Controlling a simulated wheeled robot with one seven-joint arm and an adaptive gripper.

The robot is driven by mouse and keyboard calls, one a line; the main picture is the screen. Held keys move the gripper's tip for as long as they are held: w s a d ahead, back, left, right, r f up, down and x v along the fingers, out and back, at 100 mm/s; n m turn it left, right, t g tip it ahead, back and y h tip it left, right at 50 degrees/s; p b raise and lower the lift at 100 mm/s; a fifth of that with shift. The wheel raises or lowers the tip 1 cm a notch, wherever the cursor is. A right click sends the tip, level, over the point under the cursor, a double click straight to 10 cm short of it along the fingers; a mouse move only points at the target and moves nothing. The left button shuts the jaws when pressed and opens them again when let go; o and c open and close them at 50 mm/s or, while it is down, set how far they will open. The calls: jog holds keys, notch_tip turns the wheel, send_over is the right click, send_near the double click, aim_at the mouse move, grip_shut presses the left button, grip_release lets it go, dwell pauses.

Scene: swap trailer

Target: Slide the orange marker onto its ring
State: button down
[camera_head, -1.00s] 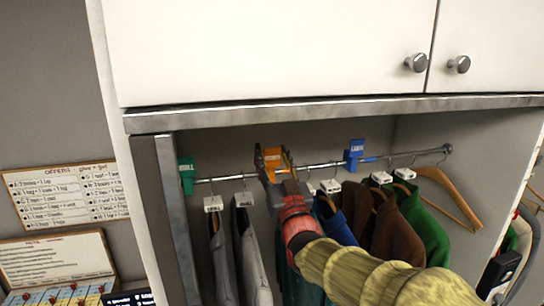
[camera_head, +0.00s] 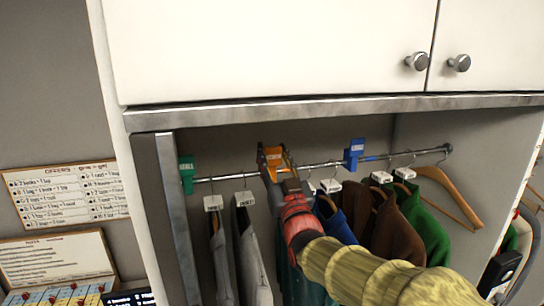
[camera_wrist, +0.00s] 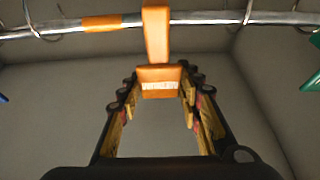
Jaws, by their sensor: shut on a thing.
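The orange marker (camera_head: 272,157) hangs on the metal rail (camera_head: 325,165) in the head view, between the green and blue markers. My gripper (camera_head: 276,168) reaches up to it from below and is shut on it. In the wrist view the marker (camera_wrist: 158,80) sits between my fingertips (camera_wrist: 158,92), its stem running up over the rail. An orange ring (camera_wrist: 103,23) is on the rail just left of the marker in the wrist view, with a short gap of bare rail between them. The ring is not clear in the head view, near my fingers.
A green marker (camera_head: 186,177) is at the rail's left end and a blue marker (camera_head: 354,154) to the right. Tagged garments, such as a brown jacket (camera_head: 398,235), and an empty wooden hanger (camera_head: 450,190) hang there. A cabinet (camera_head: 270,50) is above, a side panel (camera_head: 175,220) left.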

jog(key=d+b, duration=0.1)
jog(key=w+d+b, duration=0.1)
jog(key=d, duration=0.1)
jog(key=d+b, duration=0.1)
jog(key=d, duration=0.1)
jog(key=shift+w+d, duration=0.1)
jog(key=shift+w, duration=0.15)
jog(key=c, duration=1.2)
grip_release()
jog(key=v, duration=1.2)
